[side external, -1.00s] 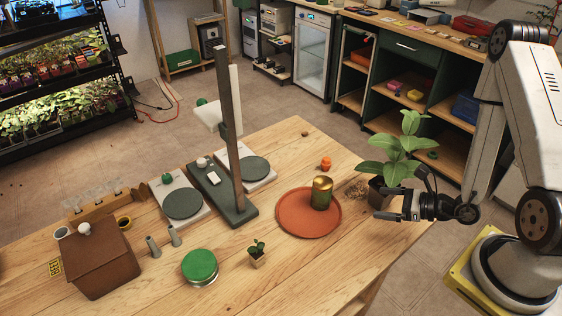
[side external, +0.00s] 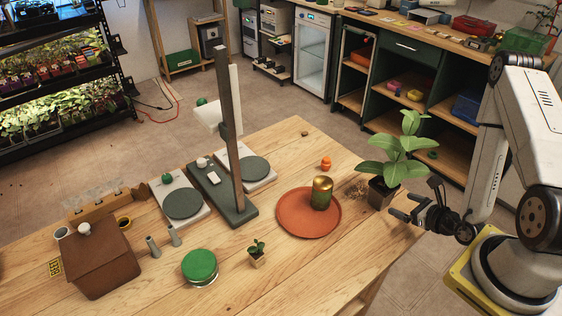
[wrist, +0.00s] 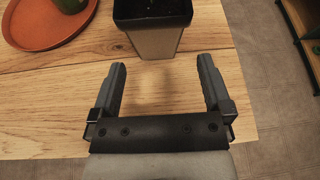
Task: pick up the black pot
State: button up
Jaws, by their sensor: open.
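The black pot (side external: 382,192) holds a broad-leaved green plant (side external: 397,152) and stands upright near the table's right edge. In the wrist view its dark rim and paler-looking side (wrist: 155,40) show at the top centre, cut off by the frame. My gripper (side external: 405,206) is low over the table edge, just right of and in front of the pot. In the wrist view the two fingers of my gripper (wrist: 162,62) are apart, with bare wood between them. They point toward the pot, which lies just beyond the tips.
A terracotta tray (side external: 290,225) with a gold-green canister (side external: 322,193) lies left of the pot. A small orange object (side external: 326,163) stands behind it. A small potted seedling (side external: 257,253) and a green-lidded tin (side external: 200,267) stand farther left. Bare wood lies in front of the pot.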

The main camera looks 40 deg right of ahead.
aim_at(390, 199)
jog(key=shift+x, duration=0.8)
jog(key=shift+w, duration=0.1)
jog(key=shift+a+x, duration=0.2)
jog(key=shift+x, duration=2.3)
jog(key=c, duration=1.1)
jog(key=shift+r, duration=0.1)
jog(key=shift+r, duration=4.9)
